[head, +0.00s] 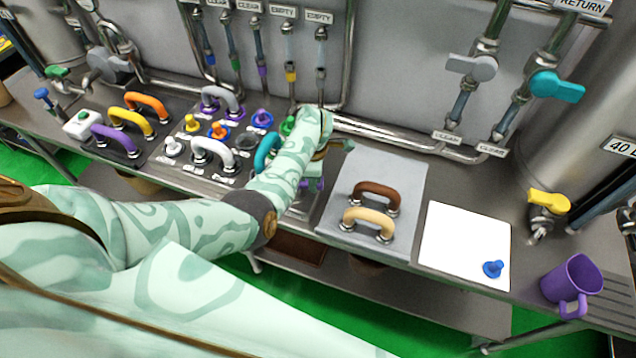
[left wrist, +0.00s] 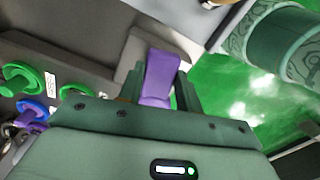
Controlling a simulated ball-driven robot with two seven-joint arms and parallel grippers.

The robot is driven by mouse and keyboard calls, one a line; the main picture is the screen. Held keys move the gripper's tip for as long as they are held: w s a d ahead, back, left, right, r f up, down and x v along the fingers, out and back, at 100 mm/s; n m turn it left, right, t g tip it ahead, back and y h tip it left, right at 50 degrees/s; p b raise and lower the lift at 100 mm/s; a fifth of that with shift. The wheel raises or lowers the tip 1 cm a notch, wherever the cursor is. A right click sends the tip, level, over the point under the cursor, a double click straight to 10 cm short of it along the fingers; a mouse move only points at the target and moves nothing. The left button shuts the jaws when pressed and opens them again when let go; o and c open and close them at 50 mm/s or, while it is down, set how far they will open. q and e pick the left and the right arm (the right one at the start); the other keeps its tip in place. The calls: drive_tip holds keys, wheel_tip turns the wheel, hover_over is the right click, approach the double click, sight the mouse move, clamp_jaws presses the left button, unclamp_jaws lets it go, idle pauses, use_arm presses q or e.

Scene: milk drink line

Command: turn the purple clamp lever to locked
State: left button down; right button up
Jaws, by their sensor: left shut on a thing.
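The purple clamp lever (left wrist: 160,75) stands between the two fingers of my left gripper (left wrist: 158,92) in the left wrist view. The fingers are shut on it, one on each side. Its far end reaches past the fingertips over a grey block. In the head view my left gripper (head: 320,168) is over the table's front part, left of the grey board, and its hand and forearm hide most of the lever. Only a small purple patch of the lever (head: 314,185) shows below the hand. I cannot read any locked mark. My right gripper is not in view.
A grey board (head: 408,185) with brown (head: 376,193) and cream handles (head: 368,222) lies just right of the hand. A panel of coloured handles and knobs (head: 212,150) is to the left. A white sheet (head: 460,240) and purple mug (head: 572,284) are further right.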

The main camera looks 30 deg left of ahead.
use_arm(q)
drive_tip(key=shift+s+d+r+m, duration=0.1)
drive_tip(key=shift+s+m, duration=0.1)
drive_tip(key=shift+m, duration=0.1)
drive_tip(key=shift+s+m+p, duration=0.35)
drive_tip(key=shift+m+p, duration=0.35)
drive_tip(key=shift+m, duration=0.1)
drive_tip(key=shift+s+d+m, duration=0.1)
drive_tip(key=shift+s+m, duration=0.05)
drive_tip(key=shift+m, duration=0.15)
drive_tip(key=c, duration=1)
unclamp_jaws()
drive_tip(key=shift+o, duration=0.2)
drive_tip(key=shift+s, duration=0.1)
